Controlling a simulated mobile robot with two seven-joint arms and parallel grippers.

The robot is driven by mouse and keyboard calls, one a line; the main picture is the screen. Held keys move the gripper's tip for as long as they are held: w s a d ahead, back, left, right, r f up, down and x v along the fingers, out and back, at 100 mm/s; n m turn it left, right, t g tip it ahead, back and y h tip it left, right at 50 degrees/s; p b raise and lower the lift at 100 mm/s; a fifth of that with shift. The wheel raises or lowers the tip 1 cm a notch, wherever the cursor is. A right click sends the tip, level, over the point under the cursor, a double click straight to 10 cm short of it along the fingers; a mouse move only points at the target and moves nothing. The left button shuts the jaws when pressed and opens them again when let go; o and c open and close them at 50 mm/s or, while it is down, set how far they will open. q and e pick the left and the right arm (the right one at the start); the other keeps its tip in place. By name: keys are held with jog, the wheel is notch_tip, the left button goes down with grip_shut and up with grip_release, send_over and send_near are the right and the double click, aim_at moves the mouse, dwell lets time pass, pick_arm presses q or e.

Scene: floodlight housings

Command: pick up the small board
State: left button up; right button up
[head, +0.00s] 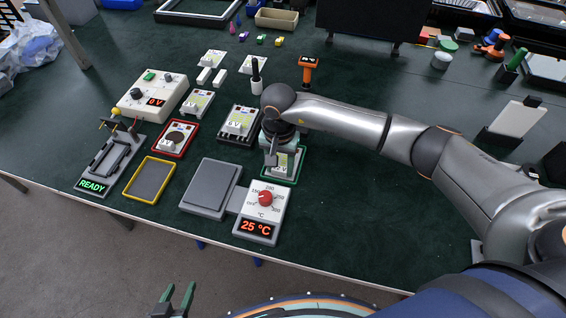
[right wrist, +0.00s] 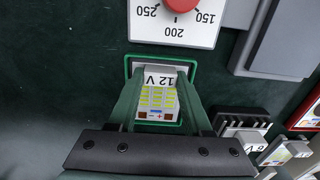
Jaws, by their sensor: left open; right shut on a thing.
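The small board (right wrist: 158,102) has yellow segments and a white block marked 12 V. In the right wrist view it lies between the fingers of my right gripper (right wrist: 160,95), which is shut on it. It is inside the green-edged mat (right wrist: 133,66), and I cannot tell whether it still touches the mat. In the head view the board (head: 282,163) is partly hidden under my right gripper (head: 283,153). My left gripper (head: 176,298) is open and empty at the bottom of the head view, off the table's front edge.
A dial controller (head: 261,213) reading 25 °C and a grey plate (head: 210,187) are close in front. A dark finned housing (head: 238,125) stands just left of the green mat. The yellow-edged mat (head: 149,180) is empty. Left are the red-edged mat (head: 164,150) and READY fixture (head: 93,184).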

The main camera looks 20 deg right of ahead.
grip_shut()
jog(key=shift+r, duration=0.6)
jog(key=s+a+r+b, duration=0.2)
jog(key=s+a+r, duration=0.4)
jog(key=a+r, duration=0.5)
jog(key=shift+a+r, duration=0.4)
jog(key=shift+a, duration=0.45)
jog(key=shift+d, duration=0.1)
